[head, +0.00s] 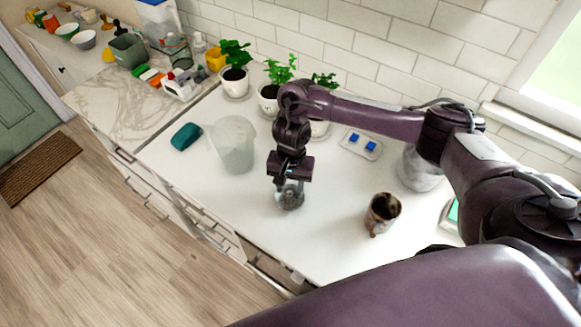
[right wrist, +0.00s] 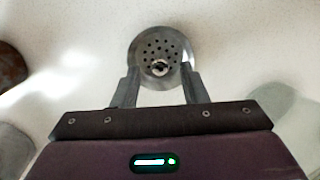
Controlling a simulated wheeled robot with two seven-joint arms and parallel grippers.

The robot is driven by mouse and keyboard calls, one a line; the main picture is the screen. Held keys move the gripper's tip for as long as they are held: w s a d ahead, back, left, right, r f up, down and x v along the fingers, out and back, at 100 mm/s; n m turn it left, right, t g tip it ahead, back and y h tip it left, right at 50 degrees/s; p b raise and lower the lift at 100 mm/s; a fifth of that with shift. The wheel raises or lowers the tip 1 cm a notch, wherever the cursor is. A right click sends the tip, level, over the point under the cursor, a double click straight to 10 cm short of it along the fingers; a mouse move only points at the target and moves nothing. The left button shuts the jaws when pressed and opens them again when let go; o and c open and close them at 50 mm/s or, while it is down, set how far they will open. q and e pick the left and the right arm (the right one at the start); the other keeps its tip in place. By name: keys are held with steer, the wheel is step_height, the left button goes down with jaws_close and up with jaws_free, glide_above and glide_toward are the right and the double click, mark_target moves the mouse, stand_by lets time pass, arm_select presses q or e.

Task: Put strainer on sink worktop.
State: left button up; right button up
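The strainer (head: 289,200) is a small round metal piece with holes and a centre knob. In the head view it is at the white worktop (head: 330,225), right under my right gripper (head: 290,187), which points down. My left gripper is not in view.
A brown mug (head: 383,210) stands to the right, and a translucent bin (head: 233,146) and teal sponge (head: 186,136) to the left. Potted plants (head: 234,72) line the wall. A small tray with blue pieces (head: 360,145) lies behind. Worktop around the strainer is clear.

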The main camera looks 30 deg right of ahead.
step_height(320, 180, up, 9)
steer(key=shift+w+d+p, duration=0.3)
steer(key=shift+w+p, duration=0.05)
steer(key=shift+w, duration=0.05)
steer(key=shift+f, duration=0.1)
stand_by(0.3)
